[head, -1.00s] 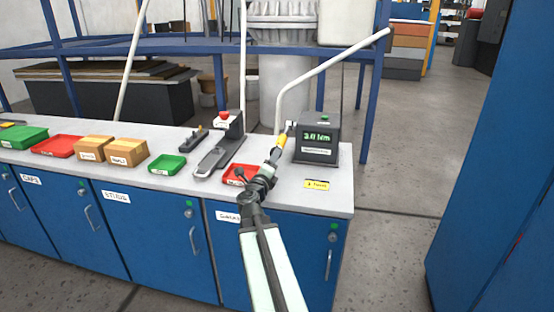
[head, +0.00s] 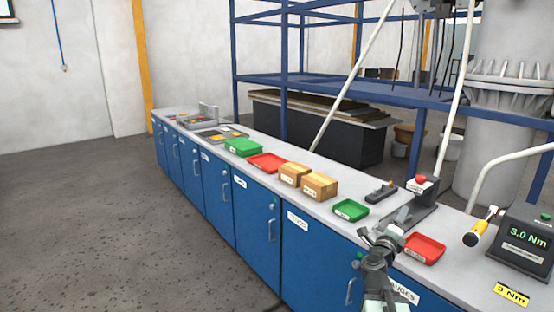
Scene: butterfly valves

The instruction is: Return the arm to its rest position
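My arm reaches up from the lower right of the head view. My gripper (head: 383,236) is at its end, over the front edge of the workbench (head: 215,167). It holds nothing that I can see, and it is too small and foreshortened to show how far its fingers are apart. A tool with a yellow handle (head: 474,238) is to the right of my gripper, clear of it, with its head at the grey torque tester (head: 526,242). The tester's display reads 3.0 Nm.
Close to my gripper are a red tray (head: 424,248), a green tray (head: 351,210) and a stand with a red button (head: 421,183). Cardboard boxes (head: 319,186) and more trays line the bench. Blue rack posts (head: 416,145) rise behind it. The floor (head: 100,220) at left is clear.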

